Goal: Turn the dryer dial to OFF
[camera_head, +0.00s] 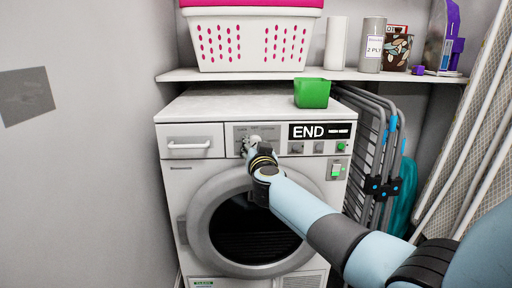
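The white dryer (176,180) stands under the shelf, with a grey dial panel (270,130) on its upper front. A pale round shape at the panel, probably the dial (256,139), shows just above my gripper. My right gripper (246,147) is at this panel, with its arm coming in from the lower right. Its fingers are small and overlap the dial area, so I cannot tell whether they touch or grip the dial. The dial's pointer and most of its markings are hidden or too small to read. A black display (322,131) beside it reads END. My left gripper is not in view.
A green box (312,93) sits on the dryer top. Small buttons and a green-lit switch (336,169) are right of the dial. A shelf (300,74) with a white basket (252,40) is above. A folded rack (372,150) stands at right.

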